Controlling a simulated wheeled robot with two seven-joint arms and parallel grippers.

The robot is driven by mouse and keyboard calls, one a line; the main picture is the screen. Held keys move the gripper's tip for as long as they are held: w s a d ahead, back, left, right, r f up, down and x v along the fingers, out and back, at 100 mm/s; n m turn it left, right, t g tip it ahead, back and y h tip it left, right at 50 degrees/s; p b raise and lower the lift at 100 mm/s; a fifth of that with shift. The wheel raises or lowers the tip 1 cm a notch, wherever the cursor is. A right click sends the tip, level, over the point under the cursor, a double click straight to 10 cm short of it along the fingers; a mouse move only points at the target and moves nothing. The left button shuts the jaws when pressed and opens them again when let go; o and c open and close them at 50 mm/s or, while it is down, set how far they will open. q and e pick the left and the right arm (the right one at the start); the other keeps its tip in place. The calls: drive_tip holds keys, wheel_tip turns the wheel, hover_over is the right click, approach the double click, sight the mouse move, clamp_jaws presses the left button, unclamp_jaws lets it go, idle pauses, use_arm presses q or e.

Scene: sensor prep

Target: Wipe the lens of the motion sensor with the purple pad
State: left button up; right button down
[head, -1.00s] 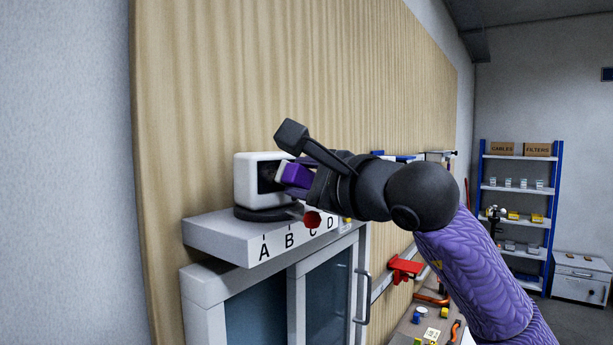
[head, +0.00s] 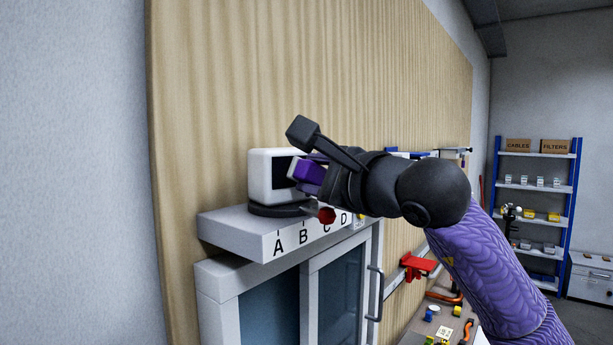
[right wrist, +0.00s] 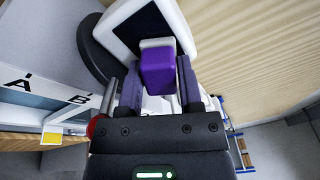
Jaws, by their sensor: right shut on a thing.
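The motion sensor (head: 268,175) is a white box with a dark lens face, on a round black base on top of the lettered ledge. In the right wrist view its white frame (right wrist: 176,22) and dark lens (right wrist: 140,28) show ahead of the fingers. My right gripper (head: 312,173) is shut on the purple pad (right wrist: 158,72), which has a pale front layer. The pad (head: 306,172) is at the lens face, over its lower part in the wrist view; I cannot tell whether it touches. My left gripper is not in view.
The white ledge (head: 230,228) carries letters A to D and sits above a glass-fronted cabinet (head: 215,282). A red knob (head: 326,215) is at the ledge front, under my gripper. A red clamp (head: 418,266) and a cluttered bench lie to the right. Blue shelving (head: 538,200) stands far back.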

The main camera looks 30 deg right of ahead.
drive_tip(key=shift+s+a+r, duration=0.1)
drive_tip(key=shift+s+a, duration=0.1)
drive_tip(key=shift+a, duration=0.95)
drive_tip(key=shift+w+d, duration=0.2)
drive_tip(key=shift+d, duration=1)
drive_tip(key=shift+s+a, duration=0.2)
drive_tip(key=shift+a, duration=1)
drive_tip(key=shift+d, duration=0.4)
drive_tip(key=shift+w+d, duration=0.2)
drive_tip(key=shift+d, duration=0.65)
drive_tip(key=shift+s+a, duration=0.1)
drive_tip(key=shift+s, duration=0.1)
drive_tip(key=s+b, duration=0.2)
drive_tip(key=s, duration=0.3)
drive_tip(key=shift+s+d+b, duration=0.15)
drive_tip(key=shift+d+b, duration=0.25)
drive_tip(key=shift+s, duration=0.15)
